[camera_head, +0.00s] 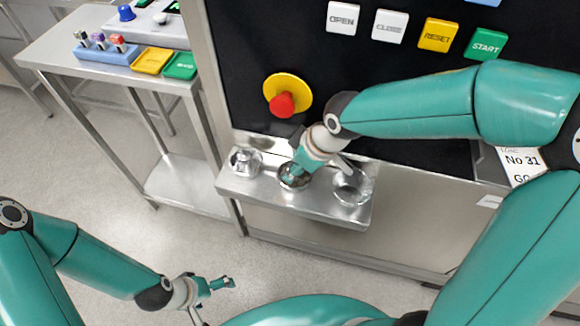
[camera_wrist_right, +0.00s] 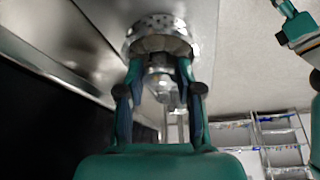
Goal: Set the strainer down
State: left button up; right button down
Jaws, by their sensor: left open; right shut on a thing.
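My right gripper (camera_head: 300,172) points down over the metal shelf (camera_head: 325,206) below the black panel. It is shut on the strainer, a round metal part with a perforated rim (camera_wrist_right: 160,22), which shows between the fingers in the right wrist view. In the head view the strainer (camera_head: 293,183) is partly hidden by the gripper, at the middle of the shelf. I cannot tell whether it touches the shelf. My left gripper (camera_head: 216,298) is open and empty, low over the floor.
A shiny metal part (camera_head: 244,161) stands at the shelf's left end and a metal ring-shaped part (camera_head: 352,188) at its right, close to my right gripper. A red knob on a yellow disc (camera_head: 283,103) sticks out above. A side table (camera_head: 60,56) stands at the left.

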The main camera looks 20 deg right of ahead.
jog(key=shift+f, duration=0.2)
jog(key=c, duration=0.8)
grip_release()
jog(key=shift+r, duration=0.1)
jog(key=shift+o, duration=0.2)
jog(key=shift+r, duration=0.1)
jog(key=shift+r, duration=0.2)
jog(key=p+v, duration=0.1)
jog(key=v, duration=1)
jog(key=shift+r, duration=0.35)
jog(key=shift+s+d, duration=0.1)
